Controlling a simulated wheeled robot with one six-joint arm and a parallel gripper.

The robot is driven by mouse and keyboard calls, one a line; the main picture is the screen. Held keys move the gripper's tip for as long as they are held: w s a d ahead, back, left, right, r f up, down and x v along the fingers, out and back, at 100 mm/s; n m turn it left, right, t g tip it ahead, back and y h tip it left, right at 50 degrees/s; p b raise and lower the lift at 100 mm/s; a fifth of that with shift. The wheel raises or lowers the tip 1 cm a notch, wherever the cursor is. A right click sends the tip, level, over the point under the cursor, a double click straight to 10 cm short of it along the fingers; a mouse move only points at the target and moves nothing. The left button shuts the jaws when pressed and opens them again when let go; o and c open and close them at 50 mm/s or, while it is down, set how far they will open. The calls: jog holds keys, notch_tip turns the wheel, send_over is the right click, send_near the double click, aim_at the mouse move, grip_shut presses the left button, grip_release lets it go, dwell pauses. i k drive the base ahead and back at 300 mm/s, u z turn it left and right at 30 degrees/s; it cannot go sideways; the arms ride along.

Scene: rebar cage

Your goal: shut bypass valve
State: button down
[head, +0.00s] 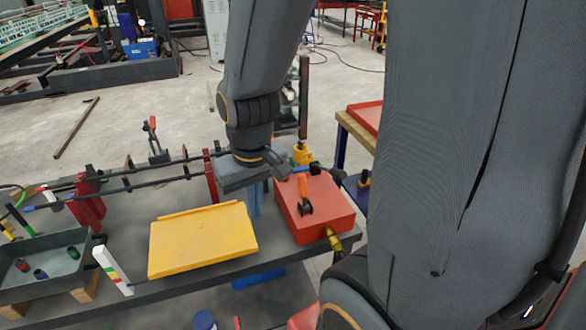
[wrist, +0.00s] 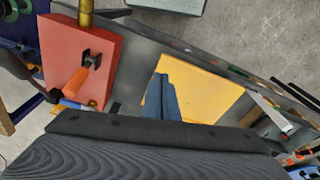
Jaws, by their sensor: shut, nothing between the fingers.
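A red box (head: 318,212) stands at the right of the bench. An orange lever (head: 306,194) with a black pivot sits on its face, and a blue handle (head: 300,169) is at its far edge. I cannot tell which is the bypass valve. In the wrist view the red box (wrist: 85,50), the orange lever (wrist: 74,84) and the blue handle (wrist: 72,104) are at the left. My gripper (head: 254,212) points down just left of the box, apart from both levers. Its blue fingers (wrist: 160,80) are shut and empty in the wrist view.
A yellow panel (head: 203,241) lies left of my gripper. A brass fitting (head: 334,240) sticks out of the box's near side. Black rods with red clamps (head: 88,205) and a dark tray (head: 42,270) are farther left. A white striped block (head: 112,268) stands beside the tray.

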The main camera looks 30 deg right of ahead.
aim_at(303, 168)
jog(key=k, duration=0.5)
jog(key=u, duration=1.7)
jog(key=k, duration=0.8)
jog(key=z, duration=1.8)
jog(key=i, duration=1)
jog(key=u, duration=0.05)
